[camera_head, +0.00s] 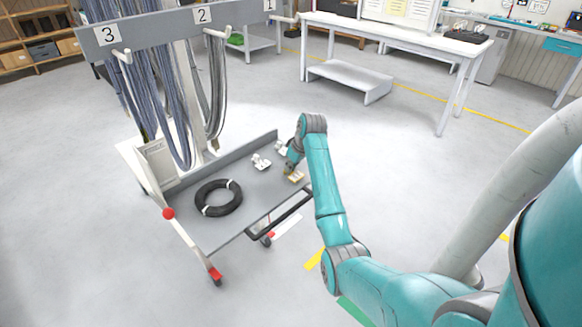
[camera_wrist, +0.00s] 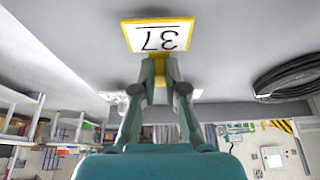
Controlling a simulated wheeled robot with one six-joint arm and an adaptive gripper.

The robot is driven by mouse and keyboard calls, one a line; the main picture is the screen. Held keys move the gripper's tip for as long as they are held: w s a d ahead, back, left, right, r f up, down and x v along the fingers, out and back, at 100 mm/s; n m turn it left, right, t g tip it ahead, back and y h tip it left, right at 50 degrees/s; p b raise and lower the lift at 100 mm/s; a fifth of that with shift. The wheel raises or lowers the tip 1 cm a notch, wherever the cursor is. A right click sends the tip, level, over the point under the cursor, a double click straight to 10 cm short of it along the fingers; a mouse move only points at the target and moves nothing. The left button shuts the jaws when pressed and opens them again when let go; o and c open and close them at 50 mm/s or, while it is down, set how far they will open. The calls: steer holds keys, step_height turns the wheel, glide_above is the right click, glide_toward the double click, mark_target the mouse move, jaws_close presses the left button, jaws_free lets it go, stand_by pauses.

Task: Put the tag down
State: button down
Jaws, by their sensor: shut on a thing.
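The tag (camera_wrist: 157,37) is a white plate with a yellow border and the number 37, upside down in the wrist view. My gripper (camera_wrist: 160,66) is shut on it by a yellow part at its edge. In the head view my gripper (camera_head: 290,170) is over the right part of the grey cart deck (camera_head: 185,190), with the small yellowish tag (camera_head: 296,178) at its tip. The tag is at or just above the deck; I cannot tell whether it touches.
A black cable coil (camera_head: 218,198) with white ties lies on the deck. Small white items (camera_head: 261,162) sit left of my gripper. Hanging cables (camera_head: 170,100) are on numbered hooks behind. Bare deck lies between coil and gripper. A white table (camera_head: 400,38) stands at the back.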

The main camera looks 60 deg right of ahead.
steer(key=shift+f, duration=0.1)
steer(key=c, duration=1.2)
jaws_free()
steer(key=v, duration=1.2)
steer(key=shift+s, duration=0.1)
steer(key=shift+s, duration=0.1)
